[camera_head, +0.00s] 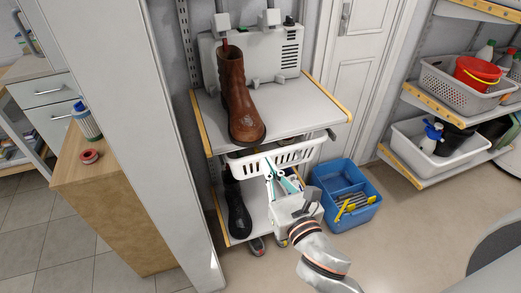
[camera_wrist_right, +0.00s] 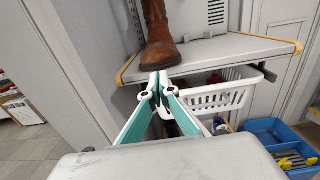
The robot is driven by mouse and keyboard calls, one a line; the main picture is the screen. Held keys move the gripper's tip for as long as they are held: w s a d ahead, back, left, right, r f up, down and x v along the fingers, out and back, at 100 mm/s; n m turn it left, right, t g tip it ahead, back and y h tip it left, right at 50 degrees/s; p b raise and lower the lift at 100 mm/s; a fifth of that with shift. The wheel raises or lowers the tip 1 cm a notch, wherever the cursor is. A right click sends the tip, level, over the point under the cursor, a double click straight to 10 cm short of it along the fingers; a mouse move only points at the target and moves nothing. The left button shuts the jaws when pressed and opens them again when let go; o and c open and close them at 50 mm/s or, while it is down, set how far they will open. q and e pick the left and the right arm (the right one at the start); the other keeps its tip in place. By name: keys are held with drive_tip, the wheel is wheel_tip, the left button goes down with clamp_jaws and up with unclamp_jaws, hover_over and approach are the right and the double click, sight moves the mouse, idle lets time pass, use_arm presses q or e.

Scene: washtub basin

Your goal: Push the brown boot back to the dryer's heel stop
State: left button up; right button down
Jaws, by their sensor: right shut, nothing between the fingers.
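The brown boot (camera_head: 238,95) stands upright on the upper shelf (camera_head: 300,112), its toe toward the front edge. Behind it is the white-grey dryer (camera_head: 262,55), with the boot's shaft in front of its left part. The boot's lower part also shows in the right wrist view (camera_wrist_right: 160,38). The heel stop cannot be made out. My right gripper (camera_head: 270,166) is shut and empty, in front of and below the shelf edge. In the right wrist view its fingertips (camera_wrist_right: 158,77) appear just below the boot's toe; I cannot tell whether they touch anything. My left gripper is not in view.
A white basket (camera_head: 278,156) hangs under the shelf, close behind my right gripper. A black boot (camera_head: 238,212) stands on the lower shelf. A blue crate (camera_head: 345,190) is on the floor at right. A pale wall panel (camera_head: 140,130) stands left of the shelf.

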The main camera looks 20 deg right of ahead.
sight(256, 143)
drive_tip(key=w, duration=0.4)
drive_tip(key=shift+w+a, duration=0.15)
drive_tip(key=shift+w, duration=0.85)
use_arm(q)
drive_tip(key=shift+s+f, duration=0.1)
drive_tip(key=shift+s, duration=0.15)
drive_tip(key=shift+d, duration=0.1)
use_arm(e)
drive_tip(key=shift+w, duration=0.25)
drive_tip(key=w, duration=0.1)
drive_tip(key=w+p, duration=0.1)
drive_tip(key=w, duration=0.1)
drive_tip(key=shift+a+r, duration=0.15)
drive_tip(key=shift+w+p, duration=0.2)
drive_tip(key=shift+p, duration=0.1)
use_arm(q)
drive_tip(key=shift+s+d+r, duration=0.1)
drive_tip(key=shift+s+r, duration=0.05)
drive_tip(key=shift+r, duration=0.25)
